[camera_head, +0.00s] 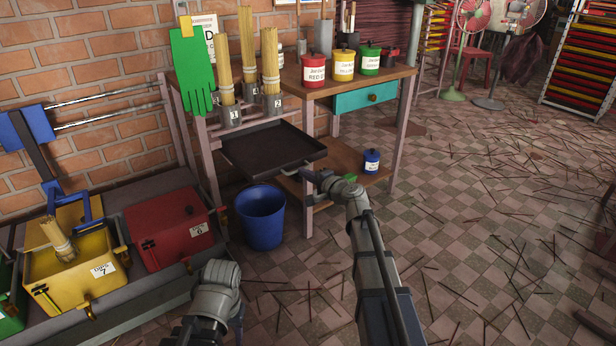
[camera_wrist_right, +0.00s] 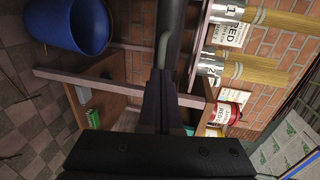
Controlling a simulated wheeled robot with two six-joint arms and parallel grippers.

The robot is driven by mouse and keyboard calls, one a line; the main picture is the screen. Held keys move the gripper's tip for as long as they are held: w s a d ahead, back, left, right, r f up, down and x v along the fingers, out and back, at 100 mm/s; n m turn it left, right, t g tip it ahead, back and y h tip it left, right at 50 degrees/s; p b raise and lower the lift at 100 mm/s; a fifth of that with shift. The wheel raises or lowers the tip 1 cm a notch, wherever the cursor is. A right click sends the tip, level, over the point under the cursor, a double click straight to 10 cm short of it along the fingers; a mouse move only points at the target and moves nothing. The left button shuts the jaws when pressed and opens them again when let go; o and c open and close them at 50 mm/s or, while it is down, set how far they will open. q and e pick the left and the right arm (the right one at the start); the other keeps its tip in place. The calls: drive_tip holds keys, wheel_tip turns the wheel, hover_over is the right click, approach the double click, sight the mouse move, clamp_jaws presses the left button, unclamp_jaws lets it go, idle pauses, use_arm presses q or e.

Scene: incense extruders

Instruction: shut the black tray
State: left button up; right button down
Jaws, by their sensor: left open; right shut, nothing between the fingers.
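The black tray (camera_head: 268,150) sticks out from the rack at the left of the wooden table, above the blue bucket, in the head view. In the right wrist view it shows as a dark band (camera_wrist_right: 174,22) with a grey hooked handle (camera_wrist_right: 163,46). My right gripper (camera_head: 310,177) is shut and empty near the tray's front right corner; its fingers (camera_wrist_right: 160,78) point at the tray beside the handle. I cannot tell whether they touch it. My left gripper (camera_head: 183,334) is low at the bottom edge, far from the tray, with its fingers hardly visible.
A blue bucket (camera_head: 261,217) stands on the floor below the tray. Bundles of sticks (camera_head: 248,50) stand in holders above it. A red bin (camera_head: 168,228) and a yellow bin (camera_head: 72,274) are at the left. Labelled pots (camera_head: 343,65) stand on the table. Loose sticks lie on the open floor.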

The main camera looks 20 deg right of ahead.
sight(276, 155)
drive_tip(key=r+x, duration=0.1)
drive_tip(key=x, duration=0.4)
drive_tip(key=r+x, duration=0.1)
drive_tip(key=x, duration=0.5)
drive_tip(key=r+x, duration=0.1)
drive_tip(key=x, duration=0.5)
drive_tip(key=shift+w+r, duration=0.15)
drive_tip(key=shift+w, duration=0.15)
drive_tip(key=shift+w+a+r, duration=0.1)
drive_tip(key=shift+w+a, duration=0.05)
drive_tip(key=shift+w, duration=0.1)
drive_tip(key=shift+w, duration=0.1)
drive_tip(key=shift+r, duration=0.1)
